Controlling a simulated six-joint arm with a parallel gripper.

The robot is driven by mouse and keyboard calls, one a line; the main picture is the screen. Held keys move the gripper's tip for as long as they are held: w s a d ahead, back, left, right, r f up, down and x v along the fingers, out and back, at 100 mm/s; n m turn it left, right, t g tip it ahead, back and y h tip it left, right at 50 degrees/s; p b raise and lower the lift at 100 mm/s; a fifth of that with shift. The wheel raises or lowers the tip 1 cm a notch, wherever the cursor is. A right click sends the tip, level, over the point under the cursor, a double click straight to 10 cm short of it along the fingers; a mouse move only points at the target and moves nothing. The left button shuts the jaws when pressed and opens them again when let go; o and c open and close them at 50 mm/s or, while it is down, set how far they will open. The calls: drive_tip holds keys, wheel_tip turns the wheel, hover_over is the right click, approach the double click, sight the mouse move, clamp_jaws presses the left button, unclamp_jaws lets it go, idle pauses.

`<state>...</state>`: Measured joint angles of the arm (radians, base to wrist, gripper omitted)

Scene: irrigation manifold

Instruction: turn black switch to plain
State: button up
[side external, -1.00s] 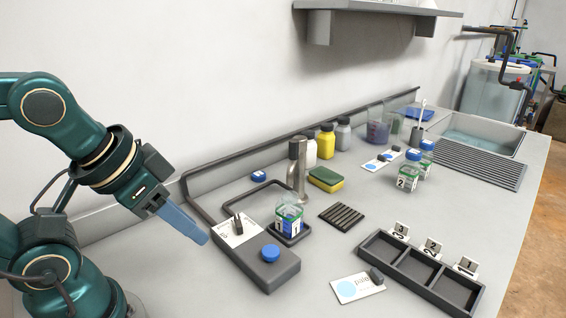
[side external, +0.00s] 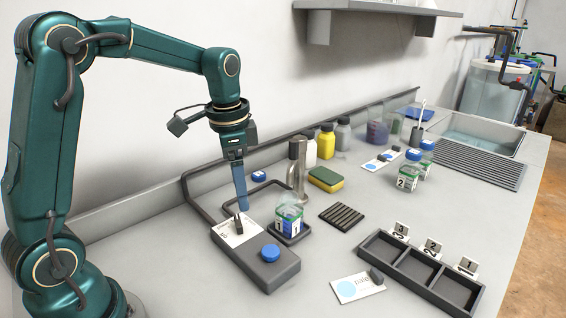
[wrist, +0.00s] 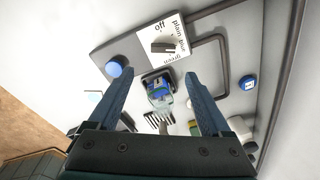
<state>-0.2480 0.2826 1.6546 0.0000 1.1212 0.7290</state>
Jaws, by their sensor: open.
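The black switch (side external: 239,226) is a small knob on a white label plate (side external: 229,238) at the back of a dark grey control box. In the wrist view the switch (wrist: 164,46) sits amid the words off, plain, blue and green on the plate (wrist: 172,28). I cannot tell for certain which word it points at. My gripper (side external: 242,208) points down, its tips close above the switch. In the wrist view my gripper (wrist: 156,74) is open and empty, with the switch ahead of its blue fingers.
A blue button (side external: 270,252) is on the control box. A jar (side external: 288,217) with a blue label stands on a dark pad beside it, under a metal spout (side external: 298,165). A sponge (side external: 326,179), a slotted grey mat (side external: 342,215) and a compartment tray (side external: 420,272) lie to the right.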

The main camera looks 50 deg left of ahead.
sight(239, 220)
drive_tip(key=f, duration=0.1)
drive_tip(key=a+f+g, duration=0.1)
drive_tip(key=f, duration=0.1)
drive_tip(key=shift+f+n, duration=0.1)
drive_tip(key=shift+n, duration=0.2)
drive_tip(key=shift+f, duration=2.35)
clamp_jaws()
drive_tip(key=shift+n, duration=0.4)
drive_tip(key=n, duration=0.4)
drive_tip(key=shift+a+n, duration=0.1)
drive_tip(key=shift+n, duration=0.2)
drive_tip(key=n, duration=0.4)
drive_tip(key=shift+n, duration=0.3)
